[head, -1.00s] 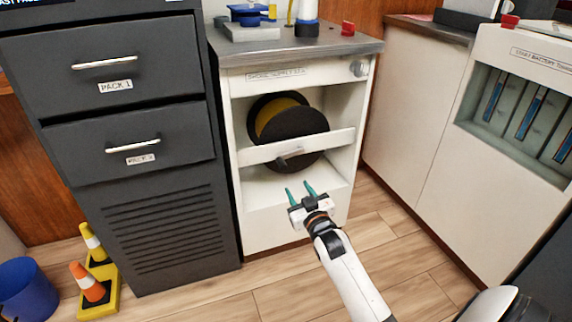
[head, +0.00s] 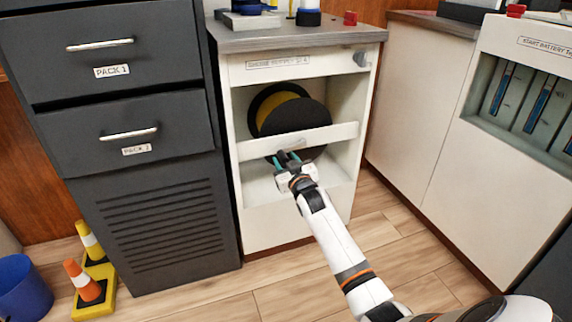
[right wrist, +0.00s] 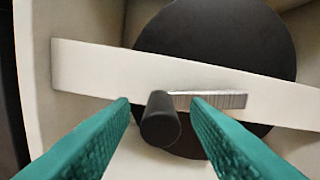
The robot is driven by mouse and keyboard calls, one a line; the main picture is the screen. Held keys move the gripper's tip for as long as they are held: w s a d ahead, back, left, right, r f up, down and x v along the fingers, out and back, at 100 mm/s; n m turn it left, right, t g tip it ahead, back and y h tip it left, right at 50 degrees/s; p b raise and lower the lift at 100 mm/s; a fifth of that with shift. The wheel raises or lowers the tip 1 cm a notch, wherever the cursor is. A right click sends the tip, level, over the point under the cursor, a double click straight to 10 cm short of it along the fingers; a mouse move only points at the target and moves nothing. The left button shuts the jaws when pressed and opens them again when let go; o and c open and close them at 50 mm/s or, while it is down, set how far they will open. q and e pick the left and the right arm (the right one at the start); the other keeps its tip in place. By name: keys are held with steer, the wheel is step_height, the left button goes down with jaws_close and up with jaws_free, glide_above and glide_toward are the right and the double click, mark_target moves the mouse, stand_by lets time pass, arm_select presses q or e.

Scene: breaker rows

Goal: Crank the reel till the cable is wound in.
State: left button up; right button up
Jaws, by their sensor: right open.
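The reel (head: 298,116) is a black disc with a yellow drum behind it, set inside the white cabinet (head: 268,223). A white bar crosses in front of it. In the right wrist view the reel (right wrist: 215,40) fills the upper middle, and a dark crank handle (right wrist: 161,120) points toward the camera from a grey metal arm (right wrist: 215,99). My right gripper (head: 286,158) is open, with its teal fingers at the bar. The handle shows between the two fingers (right wrist: 160,125), apart from both. In the head view the gripper mostly hides the crank. My left gripper is not in view.
A dark drawer cabinet (head: 160,215) stands close on the left. A white counter with battery slots (head: 540,100) is on the right. Orange and yellow cones (head: 84,281) and a blue bucket (head: 24,290) stand on the floor at left. The floor in front is clear.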

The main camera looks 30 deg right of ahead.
jaws_close()
stand_by(0.3)
